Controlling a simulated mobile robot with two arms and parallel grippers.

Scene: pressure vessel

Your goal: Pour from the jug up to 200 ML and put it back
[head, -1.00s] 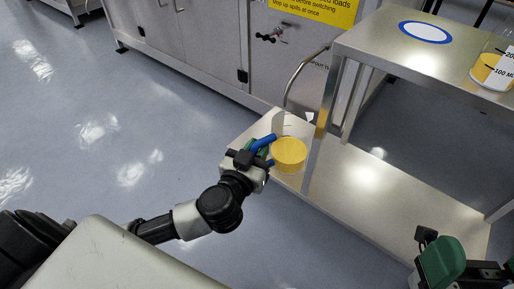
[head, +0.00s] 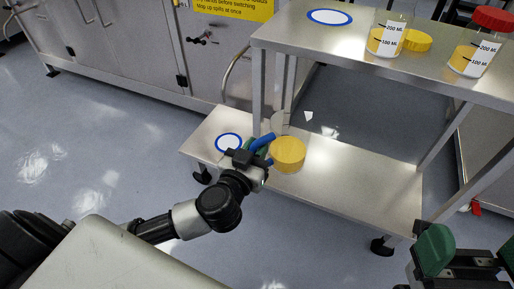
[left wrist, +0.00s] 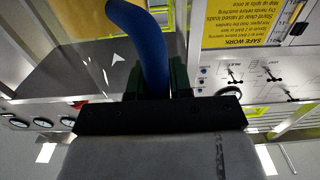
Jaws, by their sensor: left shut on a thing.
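My left gripper (head: 256,160) is shut on the blue handle (head: 262,143) of a clear jug (head: 281,122) with yellow contents (head: 288,154). The jug is in front of the cart, overlapping its lower shelf in the head view. The handle (left wrist: 150,50) crosses the left wrist view between the fingers. On the upper shelf stand two clear beakers with 100 and 200 ML marks: a left one (head: 376,45) and a right one (head: 464,63). Both hold yellow liquid near or below the 100 mark. My right gripper (head: 468,258) is open and empty at lower right.
A blue-ringed white disc (head: 330,17) marks the upper shelf (head: 310,40); another (head: 228,142) lies on the lower shelf (head: 360,180). A yellow round thing (head: 417,41) and a red lid-like thing (head: 493,19) are near the beakers. Cabinets (head: 130,50) stand behind; the floor at left is clear.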

